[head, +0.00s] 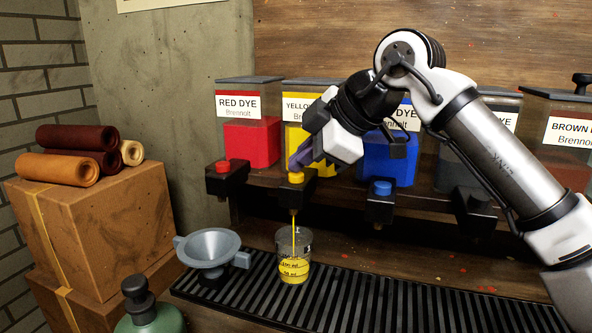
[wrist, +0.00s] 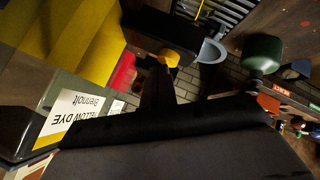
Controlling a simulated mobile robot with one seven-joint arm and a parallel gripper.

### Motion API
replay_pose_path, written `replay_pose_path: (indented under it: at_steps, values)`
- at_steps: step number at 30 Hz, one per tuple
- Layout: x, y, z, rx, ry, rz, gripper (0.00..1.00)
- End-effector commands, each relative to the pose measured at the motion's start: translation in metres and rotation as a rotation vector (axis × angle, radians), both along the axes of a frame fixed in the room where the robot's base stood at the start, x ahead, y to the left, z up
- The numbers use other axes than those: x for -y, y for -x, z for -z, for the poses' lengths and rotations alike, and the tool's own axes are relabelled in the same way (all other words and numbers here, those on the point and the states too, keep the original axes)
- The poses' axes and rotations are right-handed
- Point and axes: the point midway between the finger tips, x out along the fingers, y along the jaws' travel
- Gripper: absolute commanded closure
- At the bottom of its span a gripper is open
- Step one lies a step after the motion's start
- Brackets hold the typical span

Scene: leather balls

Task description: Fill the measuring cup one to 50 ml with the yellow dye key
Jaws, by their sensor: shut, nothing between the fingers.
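The yellow dye key (head: 296,177) is a yellow knob on the black tap under the yellow dye tank (head: 298,142); in the wrist view the key (wrist: 169,57) sits just beyond my fingertips. My gripper (head: 298,162) is shut and empty, its purple fingers against or right above the key; I cannot tell if they touch. In the wrist view my gripper (wrist: 160,80) shows dark. A thin yellow stream falls from the tap into the clear measuring cup (head: 308,246), which stands upright below. Yellow dye lies in its lower part; the exact level against the marks is unclear.
The red tap key (head: 222,166) and blue tap key (head: 381,188) flank the yellow one. A green bottle (head: 148,320) and boxes with leather rolls (head: 82,151) are at left.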

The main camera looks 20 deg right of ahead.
Motion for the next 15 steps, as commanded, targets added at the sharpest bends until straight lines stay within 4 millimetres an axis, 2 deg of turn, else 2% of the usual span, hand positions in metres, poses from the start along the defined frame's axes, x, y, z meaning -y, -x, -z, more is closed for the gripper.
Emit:
replay_pose_path:
  at_steps: [6, 15]
  values:
    - [0.0001, 0.0, -0.0139, 0.0, 0.0, 0.0, 1.0]
    - [0.0001, -0.0001, -0.0136, 0.0, 0.0, 0.0, 1.0]
